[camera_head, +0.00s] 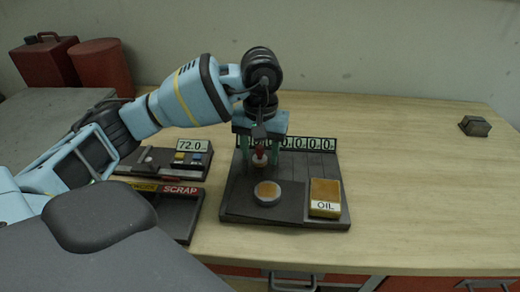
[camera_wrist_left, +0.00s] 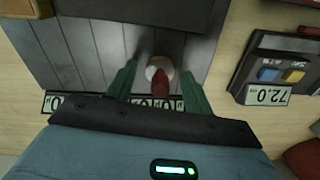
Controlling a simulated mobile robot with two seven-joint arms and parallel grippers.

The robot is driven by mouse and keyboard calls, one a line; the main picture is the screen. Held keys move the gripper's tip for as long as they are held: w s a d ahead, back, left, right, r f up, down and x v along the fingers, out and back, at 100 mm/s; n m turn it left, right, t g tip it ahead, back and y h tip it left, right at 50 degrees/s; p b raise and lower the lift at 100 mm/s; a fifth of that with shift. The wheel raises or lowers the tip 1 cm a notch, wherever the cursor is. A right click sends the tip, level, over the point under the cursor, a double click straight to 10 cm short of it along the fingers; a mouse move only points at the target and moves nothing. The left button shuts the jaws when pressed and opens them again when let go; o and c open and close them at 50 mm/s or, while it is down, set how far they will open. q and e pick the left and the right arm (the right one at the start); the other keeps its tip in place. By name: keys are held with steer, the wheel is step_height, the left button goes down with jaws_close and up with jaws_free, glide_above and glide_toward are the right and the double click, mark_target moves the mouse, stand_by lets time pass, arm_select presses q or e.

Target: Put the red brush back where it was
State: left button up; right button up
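The red brush (camera_head: 260,150) stands upright at the back of the dark board (camera_head: 238,200), with a pale round part at its lower end. My left gripper (camera_head: 260,158) is above that spot, pointing down. Its green fingers stand apart on either side of the brush. In the left wrist view the brush (camera_wrist_left: 160,80) lies between the fingertips (camera_wrist_left: 159,75), with a gap visible on each side. Whether the brush rests on the board is hard to tell. My right gripper is not in view.
A round tin (camera_head: 267,193) and a yellow OIL box (camera_head: 324,197) sit on the board's front part. Number tags (camera_head: 308,143) line its back edge. Left are a display panel (camera_head: 192,146) and a SCRAP tray (camera_head: 181,189). The table's right side is mostly clear.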

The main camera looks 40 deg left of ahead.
mark_target(261, 147)
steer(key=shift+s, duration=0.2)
arm_select(q)
step_height(261, 147, up, 12)
steer(key=p, duration=0.1)
steer(key=shift+r, duration=0.2)
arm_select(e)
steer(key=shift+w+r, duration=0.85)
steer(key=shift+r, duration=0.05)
arm_select(q)
steer(key=shift+d, duration=0.1)
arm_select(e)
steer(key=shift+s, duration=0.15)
arm_select(q)
steer(key=shift+f, duration=0.1)
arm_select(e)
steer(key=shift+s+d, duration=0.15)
